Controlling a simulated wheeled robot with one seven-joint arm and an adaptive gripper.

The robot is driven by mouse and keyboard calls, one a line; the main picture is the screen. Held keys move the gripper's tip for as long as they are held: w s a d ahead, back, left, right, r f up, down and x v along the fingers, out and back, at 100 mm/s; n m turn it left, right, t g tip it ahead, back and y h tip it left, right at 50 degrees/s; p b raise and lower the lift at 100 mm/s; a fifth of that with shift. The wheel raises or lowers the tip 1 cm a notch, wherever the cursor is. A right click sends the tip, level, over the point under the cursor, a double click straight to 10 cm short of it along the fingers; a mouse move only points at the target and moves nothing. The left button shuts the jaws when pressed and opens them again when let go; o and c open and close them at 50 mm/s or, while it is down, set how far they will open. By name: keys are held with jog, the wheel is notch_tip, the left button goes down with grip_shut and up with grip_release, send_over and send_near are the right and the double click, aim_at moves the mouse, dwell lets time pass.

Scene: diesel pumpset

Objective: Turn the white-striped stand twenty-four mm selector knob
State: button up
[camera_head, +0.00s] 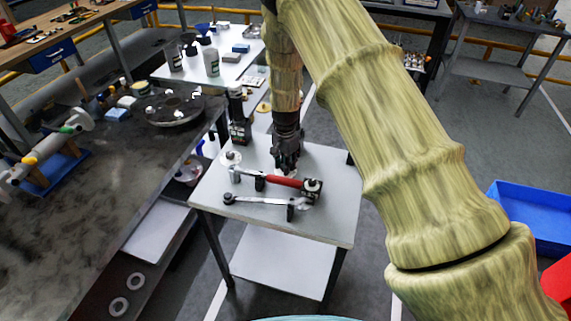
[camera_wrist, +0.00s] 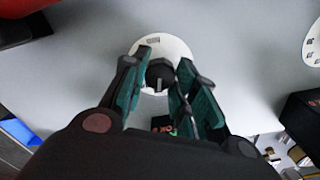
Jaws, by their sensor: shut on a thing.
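The black selector knob (camera_wrist: 159,75) with a white stripe sits on a round white plate (camera_wrist: 176,48) in the wrist view. My gripper (camera_wrist: 163,66) has its green-padded fingers on either side of the knob and is shut on it. The stripe runs roughly up and down in that view. In the head view my gripper (camera_head: 287,166) points down at the small grey table (camera_head: 325,215). There the knob is hidden behind the fingers.
A red-handled tool (camera_head: 281,181) and a silver wrench (camera_head: 262,201) lie in front of my gripper on holders. A black block (camera_head: 312,184) stands to the right. A dark workbench (camera_head: 90,215) borders the left.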

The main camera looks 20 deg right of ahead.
jog(key=shift+s+f, duration=0.15)
jog(key=o, duration=1)
jog(key=shift+r, duration=0.55)
notch_tip(320, 180, up, 11)
